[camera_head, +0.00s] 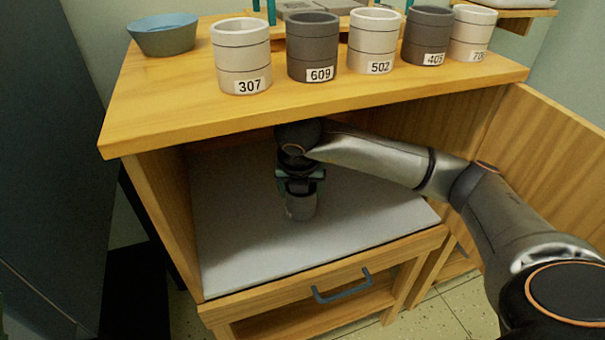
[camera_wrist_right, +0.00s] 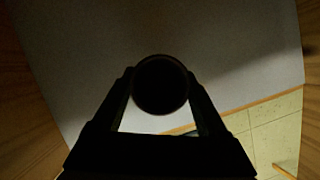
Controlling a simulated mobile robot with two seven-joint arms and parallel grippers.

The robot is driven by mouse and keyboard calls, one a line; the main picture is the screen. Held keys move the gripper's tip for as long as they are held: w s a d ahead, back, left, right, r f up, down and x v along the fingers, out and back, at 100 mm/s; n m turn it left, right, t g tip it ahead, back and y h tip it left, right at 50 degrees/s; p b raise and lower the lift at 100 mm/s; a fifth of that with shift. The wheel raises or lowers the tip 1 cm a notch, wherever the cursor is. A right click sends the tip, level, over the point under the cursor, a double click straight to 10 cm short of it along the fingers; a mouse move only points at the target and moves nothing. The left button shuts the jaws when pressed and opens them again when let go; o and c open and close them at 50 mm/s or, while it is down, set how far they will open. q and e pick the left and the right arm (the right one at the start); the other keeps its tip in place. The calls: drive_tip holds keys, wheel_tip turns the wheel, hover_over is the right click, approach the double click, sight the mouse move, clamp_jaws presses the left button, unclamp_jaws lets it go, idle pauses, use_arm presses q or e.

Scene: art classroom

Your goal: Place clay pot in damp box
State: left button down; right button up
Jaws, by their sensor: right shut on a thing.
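A grey clay pot (camera_head: 301,205) is inside the open wooden cabinet, the damp box (camera_head: 165,210), over its pale grey floor (camera_head: 240,245). My right gripper (camera_head: 301,184) reaches in from the right and is shut on the pot from above. The pot looks upright and at or very near the floor; I cannot tell whether it touches. In the right wrist view the pot's dark round mouth (camera_wrist_right: 160,85) sits between the two fingers. Any number on this pot is not visible. My left gripper is not in view.
Several numbered pots, such as 307 (camera_head: 241,55) and 609 (camera_head: 313,46), stand on the cabinet top with a blue-grey bowl (camera_head: 164,34). The cabinet door (camera_head: 550,150) is open at the right. The floor around the held pot is clear.

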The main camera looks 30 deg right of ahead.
drive_tip(key=w+d, duration=0.4)
drive_tip(key=w, duration=0.1)
drive_tip(key=w+d+b, duration=0.1)
drive_tip(key=w+d, duration=0.1)
drive_tip(key=w, duration=0.1)
drive_tip(key=shift+w, duration=0.1)
drive_tip(key=shift+f+b, duration=0.65)
drive_tip(key=shift+f, duration=1.05)
drive_tip(key=shift+f, duration=0.25)
drive_tip(key=o, duration=1.4)
drive_tip(key=shift+o, duration=0.2)
drive_tip(key=shift+r, duration=0.15)
